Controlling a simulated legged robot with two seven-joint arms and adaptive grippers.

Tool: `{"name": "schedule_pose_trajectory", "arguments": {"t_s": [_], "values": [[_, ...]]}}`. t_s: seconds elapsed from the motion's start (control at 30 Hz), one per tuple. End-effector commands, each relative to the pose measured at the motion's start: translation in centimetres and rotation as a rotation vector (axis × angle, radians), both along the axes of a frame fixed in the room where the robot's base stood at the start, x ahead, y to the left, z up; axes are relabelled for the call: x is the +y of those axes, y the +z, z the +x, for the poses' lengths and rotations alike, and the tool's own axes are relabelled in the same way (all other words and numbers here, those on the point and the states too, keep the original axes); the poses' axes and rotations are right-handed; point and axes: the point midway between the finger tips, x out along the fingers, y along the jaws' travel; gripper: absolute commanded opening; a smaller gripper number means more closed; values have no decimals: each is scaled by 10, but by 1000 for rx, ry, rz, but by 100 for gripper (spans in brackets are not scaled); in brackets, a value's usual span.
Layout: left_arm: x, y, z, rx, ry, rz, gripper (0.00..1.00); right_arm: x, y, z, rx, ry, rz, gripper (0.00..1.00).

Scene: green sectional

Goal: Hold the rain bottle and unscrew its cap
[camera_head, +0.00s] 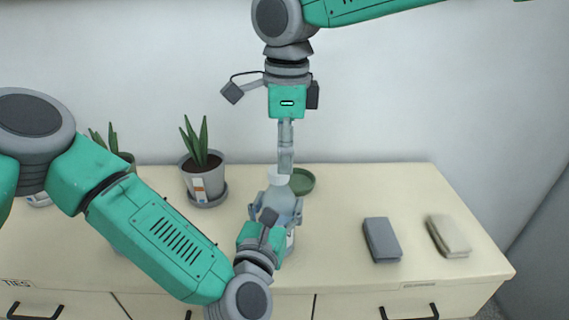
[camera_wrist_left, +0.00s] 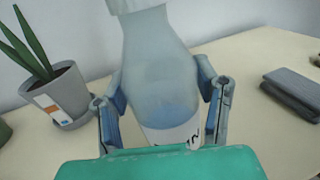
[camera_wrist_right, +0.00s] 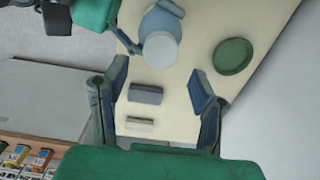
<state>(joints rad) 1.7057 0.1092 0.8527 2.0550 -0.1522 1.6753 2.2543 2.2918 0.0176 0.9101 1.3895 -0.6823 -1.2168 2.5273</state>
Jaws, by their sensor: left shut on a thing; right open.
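The rain bottle (camera_wrist_left: 155,62) is pale blue-grey and translucent, with a white label low on its side. It stands upright near the front middle of the dresser top in the head view (camera_head: 281,202). My left gripper (camera_head: 270,215) is shut around its body, one finger on each side in the left wrist view (camera_wrist_left: 160,95). The white cap (camera_wrist_right: 160,49) is on top of the bottle. My right gripper (camera_wrist_right: 162,90) is open and empty, pointing down above the cap in the head view (camera_head: 285,168). The gap between its fingertips and the cap is hard to judge.
A green dish (camera_head: 301,181) lies behind the bottle on the dresser (camera_head: 345,190). A potted plant (camera_head: 203,170) stands to the left, with another behind my left arm. A dark folded cloth (camera_head: 382,240) and a beige one (camera_head: 448,236) lie to the right.

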Motion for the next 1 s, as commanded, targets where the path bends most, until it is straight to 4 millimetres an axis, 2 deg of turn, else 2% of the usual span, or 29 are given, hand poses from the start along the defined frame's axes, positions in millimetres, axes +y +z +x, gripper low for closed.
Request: {"name": "schedule_pose_trajectory", "arguments": {"t_s": [0.07, 0.17, 0.4, 0.5, 0.67, 1.0], "values": [[0, 0, 0, 1, 0, 0, 0, 0, 5, 0, 0, -1, 0, 50], [0, 0, 0, 1, 0, 0, 0, 1, 8, 0, 2, 1, -5, 50], [0, 0, 0, 1, 0, 0, 0, 8, 32, -1, 4, 1, -19, 50], [0, 0, 0, 1, 0, 0, 0, 10, 36, 0, 5, 1, -16, 50], [0, 0, 1, 0, 0, 0, 0, 10, 20, 0, 9, 2, -13, 50], [0, 0, 0, 0, 0, 0, 0, 11, -29, 0, 8, 1, -12, 50]]}}
